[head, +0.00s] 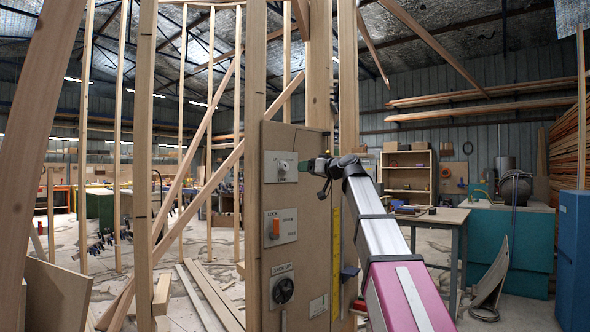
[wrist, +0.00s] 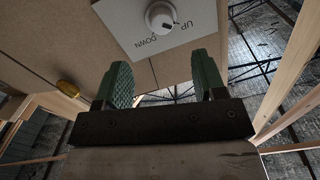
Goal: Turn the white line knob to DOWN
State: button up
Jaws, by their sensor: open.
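The white line knob (head: 283,167) is on the top plate of the upright wooden panel. In the wrist view the round white knob (wrist: 160,16) sits at the top edge, partly cut off, on a light plate (wrist: 196,14) lettered UP and DOWN. A dark mark shows on the knob's lower right; I cannot tell exactly which word it points at. My gripper (head: 303,166) is just right of the knob in the head view. In the wrist view the green fingers of my gripper (wrist: 160,75) are apart, with nothing between them, and the knob is beyond their tips.
Below the knob, the panel (head: 260,240) carries a plate with an orange switch (head: 276,229) and a plate with a black knob (head: 284,290). A yellow strip (head: 336,240) and wooden posts stand beside it. A workbench (head: 440,215) is farther right.

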aim_at(286, 167)
jog(key=x, duration=1)
jog(key=shift+w+a+r, duration=0.2)
jog(key=shift+a+r, duration=0.1)
jog(key=c, duration=0.9)
